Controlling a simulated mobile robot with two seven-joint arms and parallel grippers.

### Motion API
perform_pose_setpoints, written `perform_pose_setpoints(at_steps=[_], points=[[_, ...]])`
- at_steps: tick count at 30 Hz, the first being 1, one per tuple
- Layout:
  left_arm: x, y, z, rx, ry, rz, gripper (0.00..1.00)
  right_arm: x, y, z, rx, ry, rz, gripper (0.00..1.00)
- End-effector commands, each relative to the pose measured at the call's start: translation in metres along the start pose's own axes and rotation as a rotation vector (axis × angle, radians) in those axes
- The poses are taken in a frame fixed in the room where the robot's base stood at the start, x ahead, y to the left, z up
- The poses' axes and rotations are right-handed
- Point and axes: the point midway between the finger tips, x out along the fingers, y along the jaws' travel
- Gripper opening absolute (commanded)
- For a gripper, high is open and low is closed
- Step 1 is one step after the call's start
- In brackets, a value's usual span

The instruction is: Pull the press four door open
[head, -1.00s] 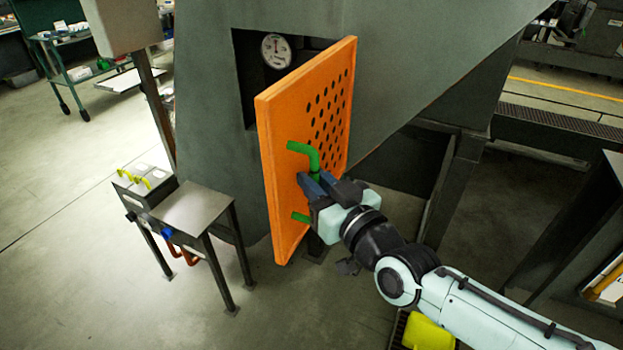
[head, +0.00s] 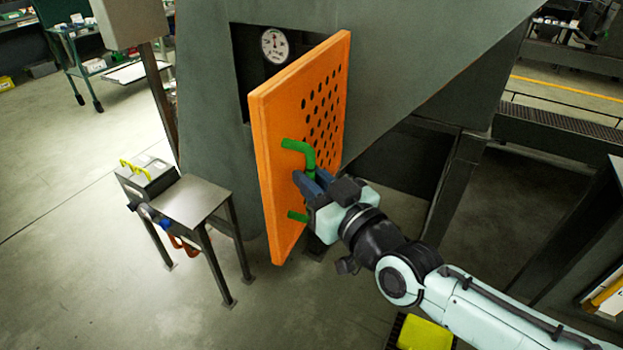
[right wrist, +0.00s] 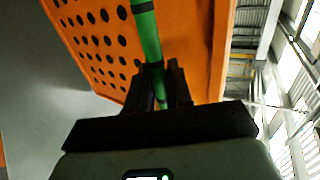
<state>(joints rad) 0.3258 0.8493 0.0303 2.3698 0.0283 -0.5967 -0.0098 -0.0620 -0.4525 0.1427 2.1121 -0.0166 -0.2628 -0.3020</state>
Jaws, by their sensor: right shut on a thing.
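The press door (head: 285,120) is an orange panel with rows of dark holes, standing ajar from the grey press body in the head view. A green bar handle (head: 299,147) is fixed to its face. My right gripper (head: 308,181) is shut on the handle's upright part. In the right wrist view, the green handle (right wrist: 148,38) runs down between the dark fingers (right wrist: 160,88), with the orange door (right wrist: 195,45) behind. My left gripper is not in view.
The grey press body (head: 410,60) has a dark opening with a round gauge (head: 275,45) behind the door. A small metal stand (head: 190,205) is left of the door. A yellow object (head: 425,333) lies below my right arm.

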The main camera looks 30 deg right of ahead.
Motion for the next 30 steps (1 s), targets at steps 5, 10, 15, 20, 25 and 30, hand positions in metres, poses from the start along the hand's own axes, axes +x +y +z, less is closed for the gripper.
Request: perform_pose_setpoints(at_steps=[5, 10, 15, 20, 25, 30], points=[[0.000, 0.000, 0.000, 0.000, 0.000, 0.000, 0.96, 0.000, 0.008, -0.005, 0.004, 0.014, 0.017, 0.00], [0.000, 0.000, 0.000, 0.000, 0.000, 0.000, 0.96, 0.000, 0.006, -0.004, 0.003, 0.011, 0.014, 0.37], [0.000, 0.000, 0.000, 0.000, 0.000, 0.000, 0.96, 0.000, 0.004, -0.003, 0.002, 0.008, 0.010, 0.37], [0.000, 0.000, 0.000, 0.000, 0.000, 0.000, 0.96, 0.000, 0.003, -0.002, 0.001, 0.006, 0.007, 0.37], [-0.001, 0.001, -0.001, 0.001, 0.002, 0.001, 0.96, -0.009, 0.002, -0.003, 0.000, 0.006, 0.006, 0.37], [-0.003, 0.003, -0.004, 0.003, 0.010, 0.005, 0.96, -0.039, 0.002, -0.004, -0.001, 0.010, 0.006, 0.37]])
